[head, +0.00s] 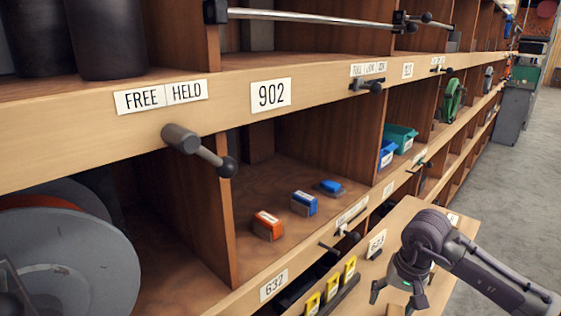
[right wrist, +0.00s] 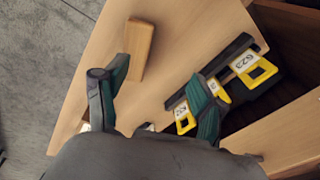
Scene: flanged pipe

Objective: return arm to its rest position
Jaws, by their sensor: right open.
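My right gripper (head: 398,290) is at the lower right of the head view, its arm coming in from the right edge. Its fingers point down and are spread apart over a light wooden surface (head: 405,218) in front of the shelves. In the right wrist view the two fingers of the right gripper (right wrist: 155,100) stand wide apart with nothing gripped between them. A small wooden block (right wrist: 140,48) shows beyond the left finger there. Yellow-framed tags (right wrist: 252,68) on a dark bar lie beside and partly behind the right finger. My left gripper is not seen.
Shelving with a front rail (head: 330,90) runs along the left and into the distance. A dark lever (head: 198,148) sticks out of it. Small red and blue boxes (head: 268,225) stand in a compartment. Grey floor (head: 525,160) is clear at the right.

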